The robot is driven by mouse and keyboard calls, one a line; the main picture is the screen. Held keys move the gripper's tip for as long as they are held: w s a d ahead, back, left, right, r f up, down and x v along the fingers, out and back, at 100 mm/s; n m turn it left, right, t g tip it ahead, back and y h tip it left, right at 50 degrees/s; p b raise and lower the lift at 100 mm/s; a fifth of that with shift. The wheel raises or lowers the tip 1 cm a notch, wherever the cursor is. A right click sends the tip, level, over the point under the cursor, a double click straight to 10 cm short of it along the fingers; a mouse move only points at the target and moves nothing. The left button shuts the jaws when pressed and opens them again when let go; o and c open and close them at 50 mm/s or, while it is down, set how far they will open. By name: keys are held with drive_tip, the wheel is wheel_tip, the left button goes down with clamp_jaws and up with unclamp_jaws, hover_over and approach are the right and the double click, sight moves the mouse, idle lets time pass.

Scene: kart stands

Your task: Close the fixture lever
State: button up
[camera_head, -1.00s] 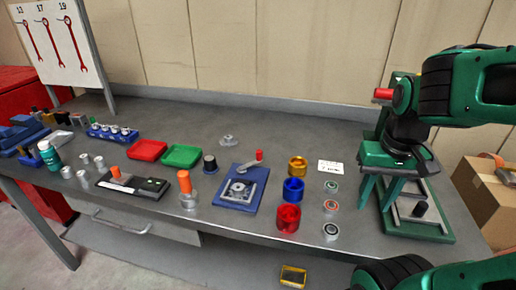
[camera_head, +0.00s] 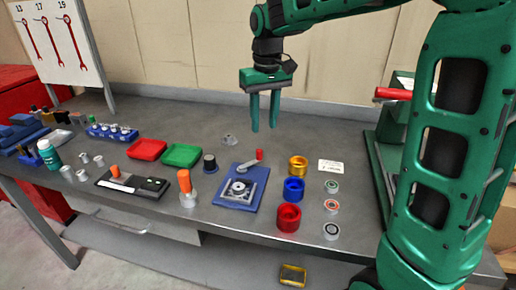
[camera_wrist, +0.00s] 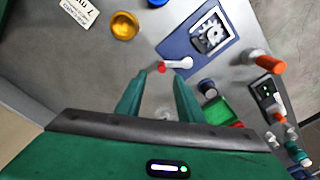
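The fixture is a blue plate (camera_head: 233,203) with a square metal body (camera_head: 240,190) on the table. Its lever (camera_head: 247,166) is a grey arm with a red knob (camera_head: 259,154) at the end, pointing away to the back right, off the body. In the wrist view the lever (camera_wrist: 180,64) and its red knob (camera_wrist: 162,68) lie just beyond my fingertips. My gripper (camera_head: 264,130) is open and empty, pointing down above the table behind the fixture. It also shows in the wrist view (camera_wrist: 160,78), with a gap between the two fingers.
Gold (camera_head: 298,166), blue (camera_head: 293,189) and red (camera_head: 288,217) cups stand right of the fixture. A black-capped jar (camera_head: 210,163) and an orange-handled tool (camera_head: 185,187) stand to its left. A clear knob-like piece (camera_head: 229,140) lies behind it. A green press (camera_head: 385,150) stands at right, partly hidden by my arm.

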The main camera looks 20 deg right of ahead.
sight(259, 150)
drive_tip(key=shift+g, duration=0.3)
drive_tip(key=f, duration=0.3)
drive_tip(key=w+f, duration=0.1)
drive_tip(key=f, duration=0.6)
drive_tip(key=shift+w+a+f, duration=0.2)
drive_tip(key=shift+w+a, duration=0.15)
drive_tip(key=shift+a, duration=0.05)
clamp_jaws()
